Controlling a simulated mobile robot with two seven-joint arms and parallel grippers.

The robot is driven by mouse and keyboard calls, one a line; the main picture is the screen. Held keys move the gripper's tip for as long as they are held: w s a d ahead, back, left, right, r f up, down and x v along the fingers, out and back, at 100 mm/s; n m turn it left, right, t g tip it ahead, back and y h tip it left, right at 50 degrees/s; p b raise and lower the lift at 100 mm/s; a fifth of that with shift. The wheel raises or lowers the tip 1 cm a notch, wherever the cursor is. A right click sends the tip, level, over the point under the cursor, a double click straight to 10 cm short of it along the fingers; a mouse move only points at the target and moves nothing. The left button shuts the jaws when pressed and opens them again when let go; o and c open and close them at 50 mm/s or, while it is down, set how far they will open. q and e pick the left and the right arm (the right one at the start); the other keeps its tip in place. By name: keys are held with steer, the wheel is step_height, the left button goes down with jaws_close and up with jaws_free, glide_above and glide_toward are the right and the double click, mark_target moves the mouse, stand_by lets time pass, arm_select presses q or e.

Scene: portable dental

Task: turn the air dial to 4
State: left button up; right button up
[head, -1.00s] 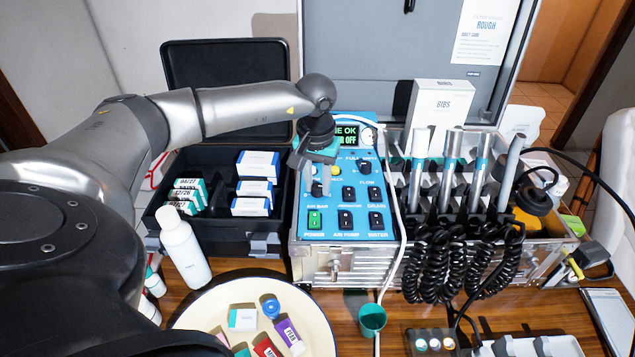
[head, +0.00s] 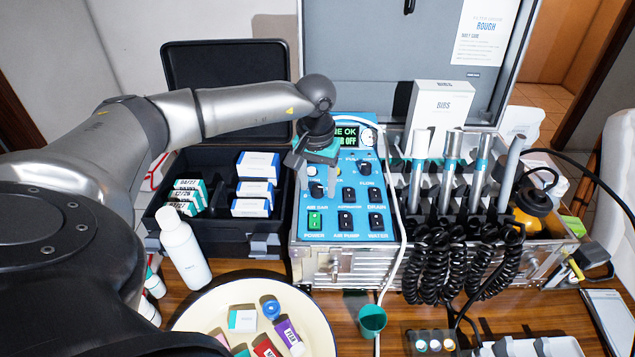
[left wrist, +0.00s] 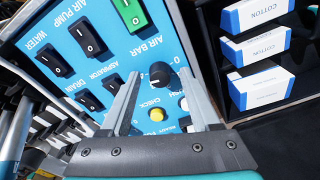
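The air dial is a black round knob with a white pointer mark on the blue control panel; it shows in the head view (head: 316,189) and in the left wrist view (left wrist: 160,75), next to the "AIR BAR" lettering. My left gripper (head: 318,180) hangs over the panel with its fingers pointing down. In the left wrist view the open fingers (left wrist: 159,76) stand on either side of the knob, with gaps visible. Whether the fingertips reach down to the knob's level I cannot tell. The number it points at is too small to read. My right gripper is not in view.
A yellow check button (left wrist: 156,114) lies close to the fingers. Rocker switches (head: 345,221) sit below the dial, with a green power switch (head: 315,220). A white hose (head: 401,230) runs down the panel's right side. An open black case (head: 225,240) stands left.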

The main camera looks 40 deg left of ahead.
mark_target(316, 201)
arm_select(q)
step_height(316, 201, up, 15)
steer(key=s+p, duration=0.1)
steer(key=p, duration=0.1)
steer(key=shift+s+d, duration=0.2)
steer(key=shift+d, duration=0.15)
steer(key=shift+d, duration=0.1)
stand_by(0.5)
